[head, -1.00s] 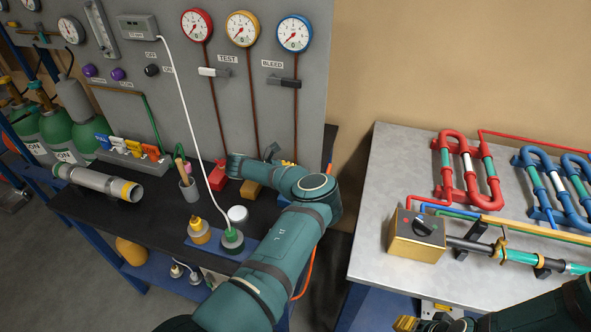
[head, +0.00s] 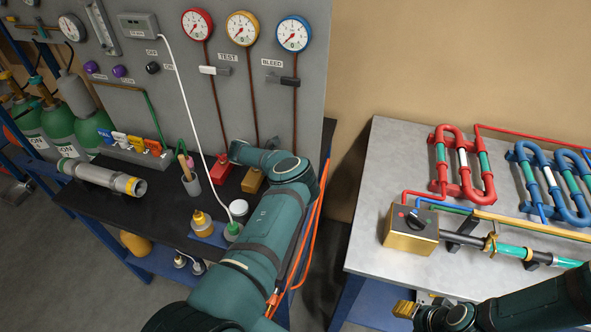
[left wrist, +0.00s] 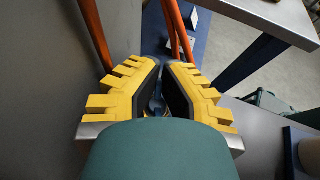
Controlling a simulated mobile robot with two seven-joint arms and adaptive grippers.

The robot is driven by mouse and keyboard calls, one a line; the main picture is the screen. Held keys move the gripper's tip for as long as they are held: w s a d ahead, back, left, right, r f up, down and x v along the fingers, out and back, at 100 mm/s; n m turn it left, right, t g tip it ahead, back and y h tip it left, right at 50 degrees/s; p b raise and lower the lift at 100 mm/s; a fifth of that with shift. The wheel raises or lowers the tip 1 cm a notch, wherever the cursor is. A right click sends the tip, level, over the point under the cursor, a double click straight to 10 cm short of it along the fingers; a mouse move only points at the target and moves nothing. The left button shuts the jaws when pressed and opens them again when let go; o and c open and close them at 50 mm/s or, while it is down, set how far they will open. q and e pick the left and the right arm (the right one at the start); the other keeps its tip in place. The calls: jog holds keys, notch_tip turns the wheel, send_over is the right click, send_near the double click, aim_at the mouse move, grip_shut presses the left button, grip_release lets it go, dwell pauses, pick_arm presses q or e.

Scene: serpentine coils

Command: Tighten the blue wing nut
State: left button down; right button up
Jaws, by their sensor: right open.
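I cannot pick out a blue wing nut for sure. A small blue piece (head: 104,135) stands at the left end of a row of coloured pieces on a grey block at the back of the left bench; its shape is too small to tell. My right gripper (head: 405,309), with yellow fingertips, is open at the bottom edge, before the right table. My left arm reaches over the left bench and its fingers are hidden in the head view. In the left wrist view, my left gripper (left wrist: 165,68) is open, its yellow-backed fingers a narrow gap apart, with nothing clearly held.
Red coils (head: 463,165) and blue coils (head: 548,180) lie on the right table (head: 385,160). A brass box (head: 411,233) sits on its front left. A steel cylinder (head: 105,178), a red block (head: 220,170) and bottles crowd the left bench. Orange hoses (head: 306,240) hang in the gap between.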

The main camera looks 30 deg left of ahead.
pick_arm(q)
jog(key=shift+w+d+r, duration=0.1)
jog(key=shift+r, duration=0.05)
jog(key=c, duration=1.1)
grip_release()
jog(key=shift+c, duration=0.2)
jog(key=shift+a, duration=0.25)
jog(key=v, duration=1.1)
jog(key=shift+s+r, duration=0.25)
jog(key=shift+s, duration=0.05)
